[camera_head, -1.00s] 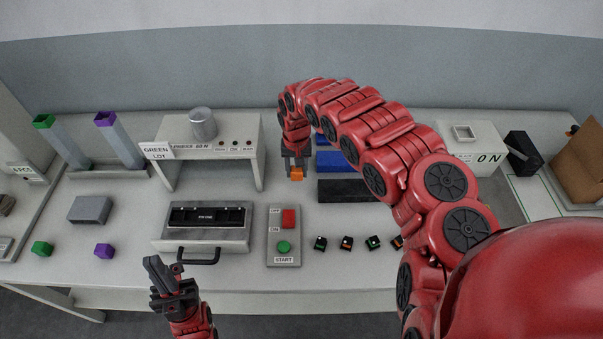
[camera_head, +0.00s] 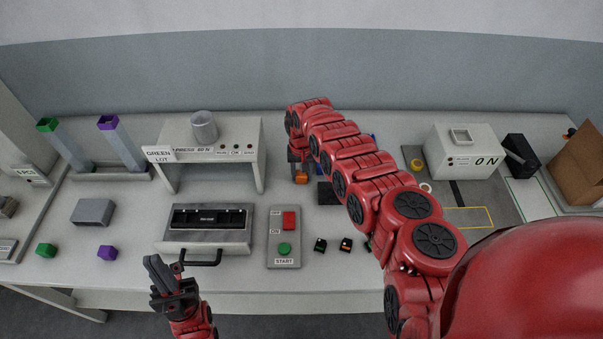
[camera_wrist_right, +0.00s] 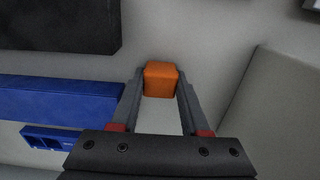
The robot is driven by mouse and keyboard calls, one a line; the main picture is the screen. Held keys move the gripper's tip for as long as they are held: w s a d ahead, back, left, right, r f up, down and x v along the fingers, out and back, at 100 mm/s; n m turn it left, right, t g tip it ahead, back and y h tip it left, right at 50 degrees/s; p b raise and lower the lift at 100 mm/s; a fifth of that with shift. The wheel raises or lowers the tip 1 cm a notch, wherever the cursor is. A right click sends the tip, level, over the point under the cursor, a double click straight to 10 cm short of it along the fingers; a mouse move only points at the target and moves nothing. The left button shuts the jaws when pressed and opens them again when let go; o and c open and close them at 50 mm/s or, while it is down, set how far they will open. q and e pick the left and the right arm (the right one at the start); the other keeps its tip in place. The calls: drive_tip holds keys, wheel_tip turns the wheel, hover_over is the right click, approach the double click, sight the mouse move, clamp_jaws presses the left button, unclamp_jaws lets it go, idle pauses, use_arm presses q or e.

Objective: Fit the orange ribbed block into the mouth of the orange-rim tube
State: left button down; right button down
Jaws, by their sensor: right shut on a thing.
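My right gripper (camera_head: 299,172) is shut on the orange block (camera_head: 301,178), held at the fingertips beside the right leg of the white press stand. The orange block also shows between the two fingers in the right wrist view (camera_wrist_right: 160,79); its ribs cannot be made out. The orange-rim tube is not visible.
The press stand (camera_head: 254,160) is left of the right gripper. A button box (camera_head: 284,252) and small connectors stand in front. Blue bins (camera_wrist_right: 60,94) lie nearby.

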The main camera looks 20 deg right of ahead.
drive_tip(key=shift+f, duration=0.25)
drive_tip(key=shift+c, duration=2)
unclamp_jaws()
drive_tip(key=shift+r, duration=0.1)
